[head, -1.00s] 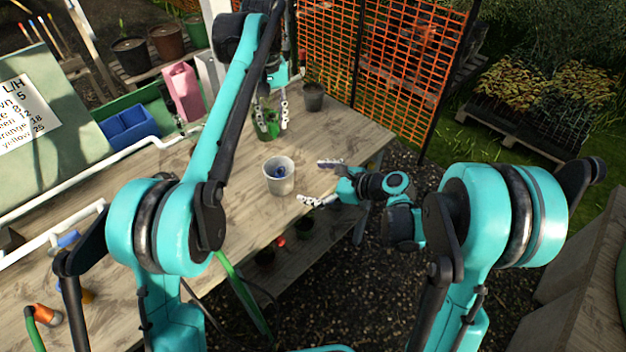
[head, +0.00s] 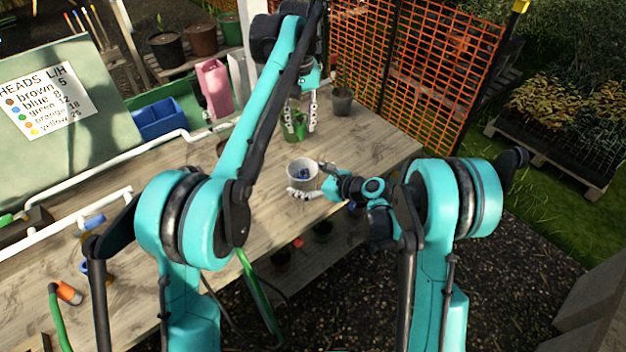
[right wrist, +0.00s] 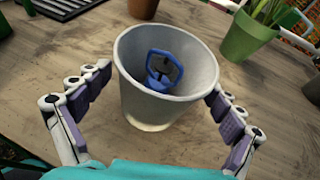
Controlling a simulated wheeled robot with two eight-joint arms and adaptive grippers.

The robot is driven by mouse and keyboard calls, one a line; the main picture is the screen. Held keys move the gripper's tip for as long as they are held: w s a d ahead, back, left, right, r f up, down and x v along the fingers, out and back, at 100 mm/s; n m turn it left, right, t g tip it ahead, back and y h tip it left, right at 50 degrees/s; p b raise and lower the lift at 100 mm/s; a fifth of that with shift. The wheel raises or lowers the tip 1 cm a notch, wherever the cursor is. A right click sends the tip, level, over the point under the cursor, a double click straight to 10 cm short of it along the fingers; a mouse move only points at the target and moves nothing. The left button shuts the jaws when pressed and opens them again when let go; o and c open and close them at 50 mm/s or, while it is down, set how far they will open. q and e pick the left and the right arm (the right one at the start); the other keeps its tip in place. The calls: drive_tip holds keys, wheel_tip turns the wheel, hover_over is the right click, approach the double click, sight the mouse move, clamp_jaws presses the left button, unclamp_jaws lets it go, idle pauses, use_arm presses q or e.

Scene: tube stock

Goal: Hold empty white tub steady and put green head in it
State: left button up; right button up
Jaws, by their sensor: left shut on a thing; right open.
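The white tub (head: 302,177) stands upright on the bench, also in the right wrist view (right wrist: 150,112). It is not empty: a blue head (right wrist: 164,70) lies inside it. My right gripper (head: 312,180) is open, its fingers (right wrist: 150,105) spread on either side of the tub, with gaps showing in the wrist view. My left gripper (head: 300,120) is beyond the tub, fingers pointing down, shut on a small bright green thing (head: 301,131) that looks like the green head. It hangs right by a green pot, and its shape is too small to make out.
The green pot (right wrist: 246,38) with leaves stands behind the tub, near a brown pot (right wrist: 142,8). A dark pot (head: 342,103) is by the orange mesh fence (head: 410,60). White piping (head: 110,150) and blue bins (head: 160,122) lie left.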

drive_tip(key=shift+a, duration=0.1)
drive_tip(key=c, duration=1.3)
use_arm(q)
drive_tip(key=shift+f, duration=5.4)
drive_tip(key=o, duration=0.9)
wheel_tip(320, 180, up, 12)
drive_tip(key=shift+f, duration=0.1)
